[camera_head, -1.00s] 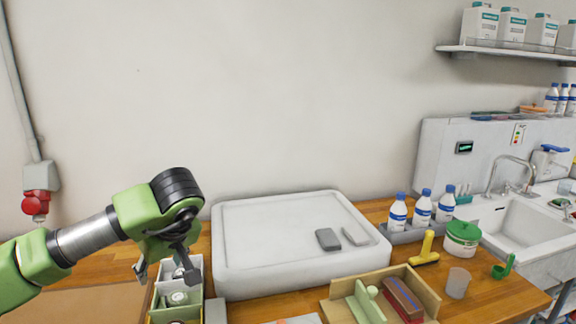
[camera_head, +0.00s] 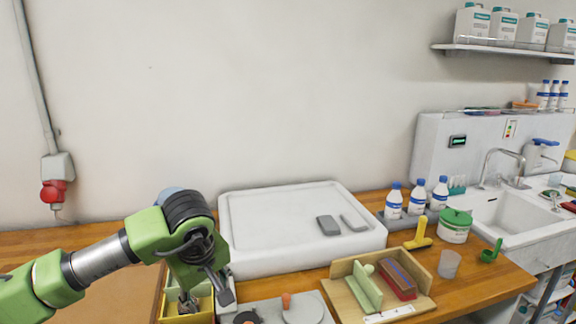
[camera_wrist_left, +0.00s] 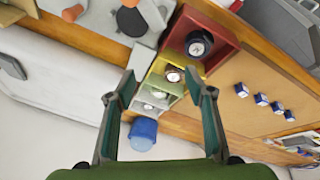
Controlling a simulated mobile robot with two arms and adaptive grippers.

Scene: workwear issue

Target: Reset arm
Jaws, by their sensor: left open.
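My left gripper (camera_head: 208,300) hangs at the end of the green arm in the head view, low over a yellow bin (camera_head: 190,318) at the left of the white basin-like tray (camera_head: 300,258). In the left wrist view the gripper (camera_wrist_left: 160,82) is open, with its two green-lined fingers apart and nothing between them. Beyond the fingertips is a row of coloured bins, with a red bin (camera_wrist_left: 222,40) at one end and round items inside. My right gripper does not show.
A blue-lidded container (camera_wrist_left: 143,130) stands by the bins. Several small blue-and-white blocks (camera_wrist_left: 262,100) sit on a brown surface. A wooden tray (camera_head: 345,268) with a green piece and a red-brown block lies right of the arm. Bottles (camera_head: 394,204) and a sink (camera_head: 500,215) are farther right.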

